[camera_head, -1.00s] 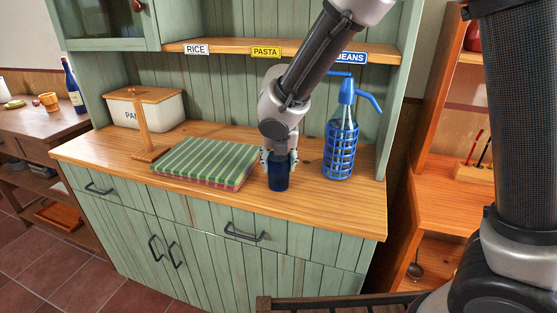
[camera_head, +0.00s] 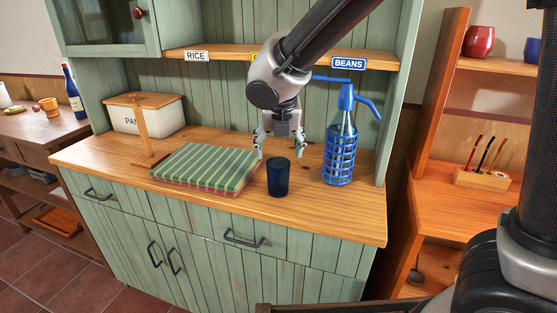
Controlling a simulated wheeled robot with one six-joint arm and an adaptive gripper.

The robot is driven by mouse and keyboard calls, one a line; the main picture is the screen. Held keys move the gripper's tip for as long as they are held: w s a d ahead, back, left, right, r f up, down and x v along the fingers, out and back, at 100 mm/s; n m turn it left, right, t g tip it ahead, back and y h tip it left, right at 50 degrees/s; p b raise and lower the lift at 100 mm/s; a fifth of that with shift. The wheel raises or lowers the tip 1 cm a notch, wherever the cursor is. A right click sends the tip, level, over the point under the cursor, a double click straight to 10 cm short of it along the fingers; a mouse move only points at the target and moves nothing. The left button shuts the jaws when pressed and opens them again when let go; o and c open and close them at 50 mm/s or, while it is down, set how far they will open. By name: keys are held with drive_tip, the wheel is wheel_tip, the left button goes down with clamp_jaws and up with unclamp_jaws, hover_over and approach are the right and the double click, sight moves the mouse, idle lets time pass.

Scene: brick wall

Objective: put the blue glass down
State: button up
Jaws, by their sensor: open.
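The blue glass (camera_head: 278,178) is dark blue and stands upright on the wooden counter (camera_head: 325,212) of the green cupboard, near the front edge. My gripper (camera_head: 280,148) is open and empty, above and behind the glass. Its two fingers are spread and point down. The fingers look clear of the glass.
A blue siphon bottle (camera_head: 340,150) stands just right of the glass. A folded green striped cloth (camera_head: 205,167) lies to the left, with a wooden stand (camera_head: 144,135) and a white bread box (camera_head: 158,115) beyond. A shelf (camera_head: 225,53) is overhead. The counter's front right is clear.

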drive_tip(key=s+d+r+m, duration=0.35)
drive_tip(key=d+m, duration=0.45)
drive_tip(key=d, duration=0.3)
drive_tip(key=s+d+r+m, duration=0.2)
drive_tip(key=d+r+m, duration=0.3)
drive_tip(key=d+m, duration=0.4)
drive_tip(key=s+d+f+m, duration=0.1)
drive_tip(key=s+d+m, duration=1.3)
drive_tip(key=m, duration=0.5)
drive_tip(key=shift+s+d+m, duration=0.3)
drive_tip(key=shift+s, duration=0.35)
